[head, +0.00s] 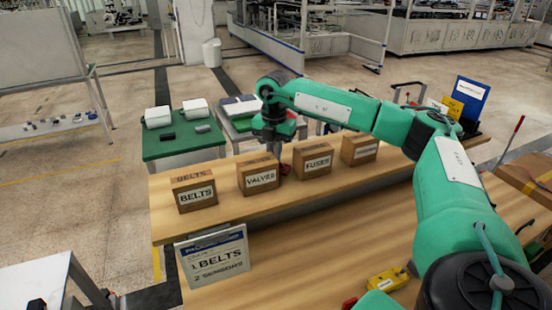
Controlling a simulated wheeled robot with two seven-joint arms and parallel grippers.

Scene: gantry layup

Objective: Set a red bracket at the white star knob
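My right arm reaches across from the right, and its gripper (276,146) points down behind the VALVES box (258,175). A small red piece (284,169) shows just below this gripper, between the VALVES and FUSES boxes. I cannot tell whether it is a red bracket or whether the fingers hold it. The fingertips are too small and partly hidden. I cannot make out a white star knob. My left gripper is not in view.
The BELTS box (194,190), FUSES box (313,160) and another carton (359,149) stand along the wooden shelf (222,215). A sign (213,256) reads BELTS and SENSORS. A yellow item (388,280) lies on the lower board. A green table (180,147) stands behind, left.

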